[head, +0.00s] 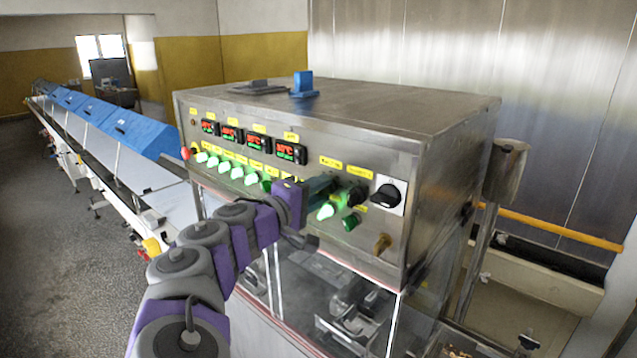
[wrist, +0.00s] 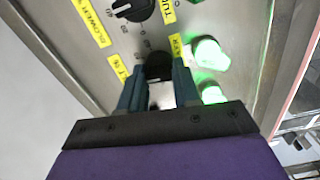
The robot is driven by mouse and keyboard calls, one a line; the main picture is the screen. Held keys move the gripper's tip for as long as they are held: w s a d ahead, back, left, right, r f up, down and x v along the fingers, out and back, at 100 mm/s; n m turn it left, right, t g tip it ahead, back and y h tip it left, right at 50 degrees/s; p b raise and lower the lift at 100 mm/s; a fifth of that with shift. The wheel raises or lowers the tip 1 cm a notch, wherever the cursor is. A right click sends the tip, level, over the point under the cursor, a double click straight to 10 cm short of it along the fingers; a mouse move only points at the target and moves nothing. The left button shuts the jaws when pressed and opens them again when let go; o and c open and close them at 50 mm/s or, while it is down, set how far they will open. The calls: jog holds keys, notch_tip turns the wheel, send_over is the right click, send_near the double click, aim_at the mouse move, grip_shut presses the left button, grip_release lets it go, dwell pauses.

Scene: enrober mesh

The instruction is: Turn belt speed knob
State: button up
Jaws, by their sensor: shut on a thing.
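A round black knob (wrist: 158,66) on the metal control panel sits between the fingertips of my gripper (wrist: 157,84) in the wrist view. The fingers close on it from both sides. The small yellow labels beside it are only partly readable, so I cannot tell from them which control it is. In the head view my gripper (head: 322,186) reaches the panel front from the left, and its fingers hide the held knob there. A second black knob (wrist: 133,9) with a printed scale shows at the top of the wrist view, apart from my fingers.
Lit green buttons (wrist: 209,54) are close beside my fingers. A larger black rotary switch (head: 388,195) on a white plate is right of my gripper on the steel cabinet (head: 400,115). Red digital displays (head: 258,144) run to the left. A long conveyor (head: 110,135) stretches behind left.

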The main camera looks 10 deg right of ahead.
jog(key=shift+f+n+p, duration=0.15)
jog(key=shift+n+p, duration=0.25)
jog(key=shift+n, duration=0.2)
jog(key=shift+f, duration=0.1)
jog(key=o, duration=1.1)
jog(key=shift+w+a, duration=0.15)
jog(key=shift+c, duration=0.2)
